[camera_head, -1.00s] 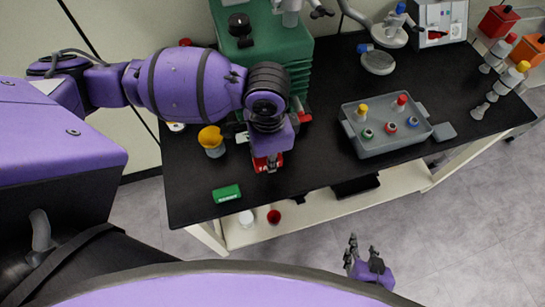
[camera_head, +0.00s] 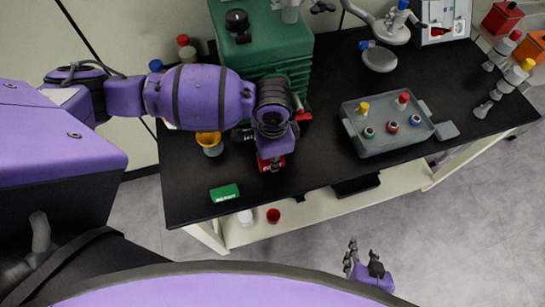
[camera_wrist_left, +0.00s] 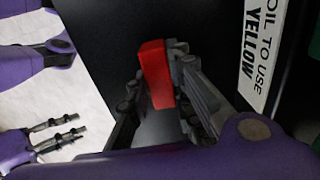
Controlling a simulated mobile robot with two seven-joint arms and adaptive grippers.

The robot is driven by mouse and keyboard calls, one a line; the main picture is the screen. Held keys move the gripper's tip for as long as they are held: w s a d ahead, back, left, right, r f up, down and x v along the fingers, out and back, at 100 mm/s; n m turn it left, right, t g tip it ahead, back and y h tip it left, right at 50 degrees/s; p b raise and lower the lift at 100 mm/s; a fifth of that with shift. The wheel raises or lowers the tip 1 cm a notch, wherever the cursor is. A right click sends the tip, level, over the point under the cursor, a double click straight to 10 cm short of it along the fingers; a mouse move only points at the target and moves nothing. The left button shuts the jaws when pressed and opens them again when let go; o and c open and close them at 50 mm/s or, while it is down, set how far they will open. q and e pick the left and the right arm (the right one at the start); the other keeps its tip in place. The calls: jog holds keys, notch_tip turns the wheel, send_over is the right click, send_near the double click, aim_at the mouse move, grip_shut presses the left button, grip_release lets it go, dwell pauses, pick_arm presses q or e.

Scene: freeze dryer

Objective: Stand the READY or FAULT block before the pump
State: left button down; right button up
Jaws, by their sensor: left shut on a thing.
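My left gripper (camera_head: 270,150) reaches in from the left and is shut on the red block (camera_head: 270,164), which has white lettering too small to read. The left wrist view shows the red block (camera_wrist_left: 155,75) between the fingers (camera_wrist_left: 158,95) above the black bench. I cannot tell whether it touches the bench. The green block (camera_head: 224,193) lies near the front edge, to the left. The green ribbed machine (camera_head: 262,50), which looks like the pump, stands behind my left gripper. My right gripper (camera_head: 362,256) is open and empty, in front of the bench.
A grey tray (camera_head: 372,151) with capped vials is to the right. Bottles stand at the back left. A label reading "OIL TO USE YELLOW" (camera_wrist_left: 258,50) is beside the gripper. The bench between block and tray is clear.

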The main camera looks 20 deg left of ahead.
pick_arm(q)
jog(key=shift+f, duration=0.15)
jog(key=c, duration=1.6)
grip_release()
notch_tip(320, 180, up, 12)
jog(key=shift+r+p, duration=0.25)
jog(key=shift+p, duration=0.2)
